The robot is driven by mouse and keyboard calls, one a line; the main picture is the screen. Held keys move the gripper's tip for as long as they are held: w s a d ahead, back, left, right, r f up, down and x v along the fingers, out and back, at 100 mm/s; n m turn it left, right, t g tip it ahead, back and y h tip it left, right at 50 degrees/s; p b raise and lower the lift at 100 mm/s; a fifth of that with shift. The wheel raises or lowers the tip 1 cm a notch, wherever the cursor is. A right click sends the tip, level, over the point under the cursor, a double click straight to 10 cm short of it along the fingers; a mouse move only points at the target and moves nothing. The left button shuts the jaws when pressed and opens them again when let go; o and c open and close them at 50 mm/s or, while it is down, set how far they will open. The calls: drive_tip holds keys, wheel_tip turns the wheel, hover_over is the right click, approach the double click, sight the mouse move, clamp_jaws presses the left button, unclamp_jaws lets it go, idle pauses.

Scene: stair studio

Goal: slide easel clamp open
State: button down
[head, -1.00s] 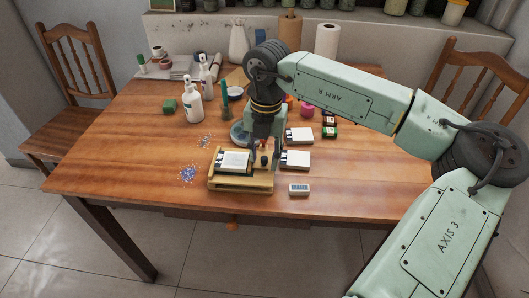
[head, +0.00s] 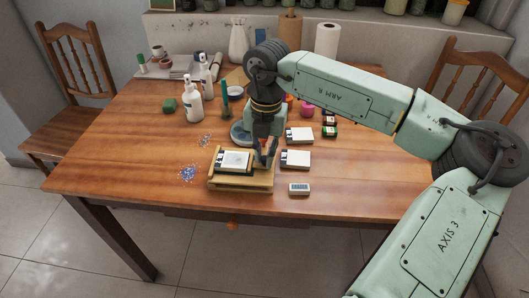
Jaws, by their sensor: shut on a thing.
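The easel (head: 241,182) is a low, pale wooden stand near the front edge of the table. A white card or small pad with a dark edge (head: 234,160) lies on its left part. My gripper (head: 263,163) points down at the right part of the easel. Its fingers are shut on the easel clamp, which is mostly hidden behind them. I cannot tell how far along the clamp sits.
Two white pads (head: 296,158) lie right of the easel, with a small pale block (head: 299,189) in front. Blue beads (head: 188,174) lie to the left. White bottles (head: 194,104) stand behind. The table (head: 110,165) is clear at the front left.

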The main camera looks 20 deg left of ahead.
drive_tip(key=shift+w+d+f+b, duration=0.25)
drive_tip(key=shift+d+b, duration=0.4)
drive_tip(key=shift+b, duration=0.25)
drive_tip(key=shift+d+r, duration=0.1)
drive_tip(key=shift+d, duration=0.15)
drive_tip(key=shift+r, duration=0.15)
drive_tip(key=c, duration=1.5)
unclamp_jaws()
drive_tip(key=shift+w+d, duration=0.1)
drive_tip(key=shift+c, duration=0.2)
